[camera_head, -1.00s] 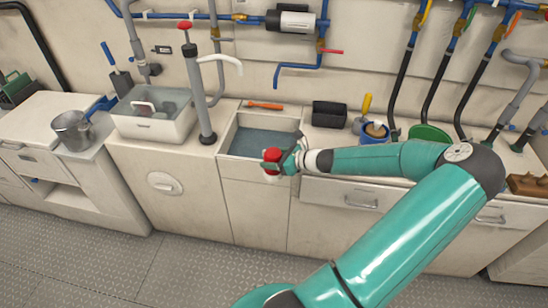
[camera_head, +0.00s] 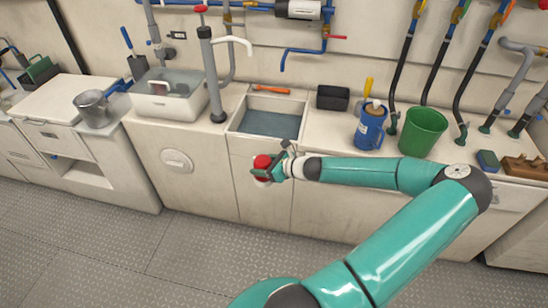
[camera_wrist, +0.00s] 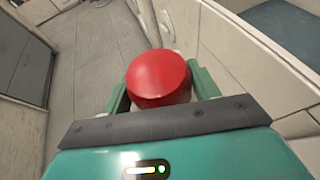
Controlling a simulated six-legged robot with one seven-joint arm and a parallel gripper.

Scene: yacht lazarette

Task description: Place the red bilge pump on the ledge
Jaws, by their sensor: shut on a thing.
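My gripper (camera_head: 270,167) is shut on a red round-topped thing (camera_head: 262,162), which looks like the red bilge pump. It is held in front of the cabinet, just outside the recessed basin (camera_head: 232,128). In the wrist view the red top (camera_wrist: 158,78) sits between the two teal fingers of my gripper (camera_wrist: 158,95), with floor showing beyond it. Its lower part is mostly hidden. The counter top (camera_head: 325,130) is a flat pale ledge along the wall, with free room right of the basin. Which surface the task calls the ledge I cannot tell for certain.
A tall grey hand pump (camera_head: 211,80) with a red knob stands left of the basin. A white bin (camera_head: 172,105) and metal bucket (camera_head: 94,108) stand further left. A blue jug (camera_head: 369,128), green bucket (camera_head: 423,131) and black box (camera_head: 332,98) stand right. Hoses line the wall.

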